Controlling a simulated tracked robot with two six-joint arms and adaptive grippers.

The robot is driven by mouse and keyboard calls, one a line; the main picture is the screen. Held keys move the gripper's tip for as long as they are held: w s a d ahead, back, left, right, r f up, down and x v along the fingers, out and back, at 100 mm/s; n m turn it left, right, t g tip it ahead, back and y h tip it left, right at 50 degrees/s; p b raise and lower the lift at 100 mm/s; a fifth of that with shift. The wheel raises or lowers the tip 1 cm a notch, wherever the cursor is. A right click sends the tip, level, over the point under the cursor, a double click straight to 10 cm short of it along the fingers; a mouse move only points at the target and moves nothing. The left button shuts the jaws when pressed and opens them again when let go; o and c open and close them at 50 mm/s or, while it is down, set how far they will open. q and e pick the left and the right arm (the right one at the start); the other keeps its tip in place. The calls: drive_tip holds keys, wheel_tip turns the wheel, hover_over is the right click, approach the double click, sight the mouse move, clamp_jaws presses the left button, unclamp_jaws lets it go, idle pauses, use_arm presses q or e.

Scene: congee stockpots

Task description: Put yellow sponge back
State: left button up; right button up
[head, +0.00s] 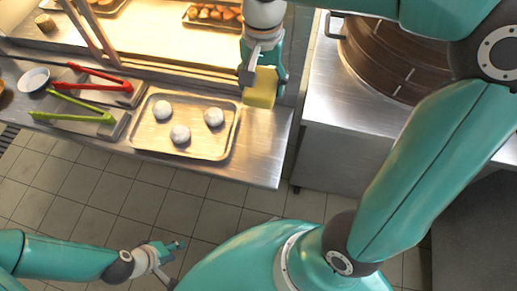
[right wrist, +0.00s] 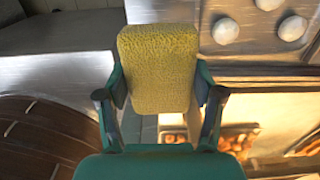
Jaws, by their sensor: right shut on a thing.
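The yellow sponge (head: 262,88) is held in my right gripper (head: 263,76), above the right end of the steel counter near the tray. In the right wrist view the sponge (right wrist: 159,68) sits between the two fingers of the right gripper (right wrist: 162,100), which press on its sides. My left gripper (head: 168,252) is low at the bottom left over the tiled floor, away from the counter. It appears empty, and its fingers are too small to tell whether they are apart.
A metal tray (head: 229,143) with three white buns lies on the counter (head: 262,150). Red tongs (head: 98,77) and green tongs (head: 75,110) lie to its left, with a small white dish (head: 33,79). A lit display case with food stands behind. A brown steamer (head: 385,62) stands right.

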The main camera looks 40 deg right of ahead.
sight(262, 140)
drive_tip(key=shift+s+f, duration=0.15)
drive_tip(key=shift+f, duration=0.3)
wheel_tip(262, 140, down, 19)
drive_tip(key=b, duration=0.5)
drive_tip(key=shift+f, duration=0.2)
drive_tip(key=shift+f+b, duration=0.15)
drive_tip(key=shift+b, duration=0.25)
drive_tip(key=o, duration=1.1)
